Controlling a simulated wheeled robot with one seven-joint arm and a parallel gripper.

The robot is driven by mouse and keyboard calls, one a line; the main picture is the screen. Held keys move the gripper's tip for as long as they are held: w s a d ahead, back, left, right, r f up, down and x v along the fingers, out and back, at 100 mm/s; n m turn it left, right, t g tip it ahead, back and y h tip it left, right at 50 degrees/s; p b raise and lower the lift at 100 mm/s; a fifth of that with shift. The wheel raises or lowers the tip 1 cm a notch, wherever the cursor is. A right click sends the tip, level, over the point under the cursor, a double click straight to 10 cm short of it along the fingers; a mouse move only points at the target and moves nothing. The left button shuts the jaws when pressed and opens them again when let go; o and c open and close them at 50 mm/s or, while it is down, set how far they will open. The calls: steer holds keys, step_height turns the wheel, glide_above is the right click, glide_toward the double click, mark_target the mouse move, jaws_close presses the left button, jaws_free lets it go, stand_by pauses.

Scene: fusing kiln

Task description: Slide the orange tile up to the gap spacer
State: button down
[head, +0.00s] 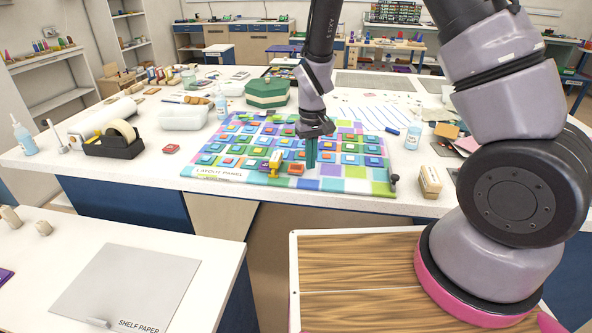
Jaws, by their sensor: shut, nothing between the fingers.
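The orange tile (296,169) lies near the front of the colourful layout panel (350,186), among rows of small square tiles. A yellow piece with a pale top (275,164) stands just left of the orange tile, with a narrow space between them; it looks like the gap spacer, but it is small in this view. My gripper (311,164) points straight down with its teal fingers shut and empty. The fingertips are low over the panel, close to the right side of the orange tile. I cannot tell whether they touch the tile.
A tape dispenser (115,140) is at left. A wooden block (429,182) and a dark knob (394,182) are at right. Other tiles crowd behind the orange one.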

mark_target(297, 169)
steer(key=shift+f, duration=0.8)
stand_by(0.4)
steer(key=shift+r, duration=0.2)
stand_by(0.4)
steer(key=shift+w+a, duration=0.2)
steer(key=shift+a, duration=0.6)
steer(key=shift+w+a, duration=0.15)
steer(key=shift+a, duration=0.65)
stand_by(2.4)
steer(key=shift+d, duration=0.15)
steer(key=shift+s, duration=0.55)
steer(key=shift+w+a, duration=0.1)
steer(key=shift+a, duration=0.4)
stand_by(1.0)
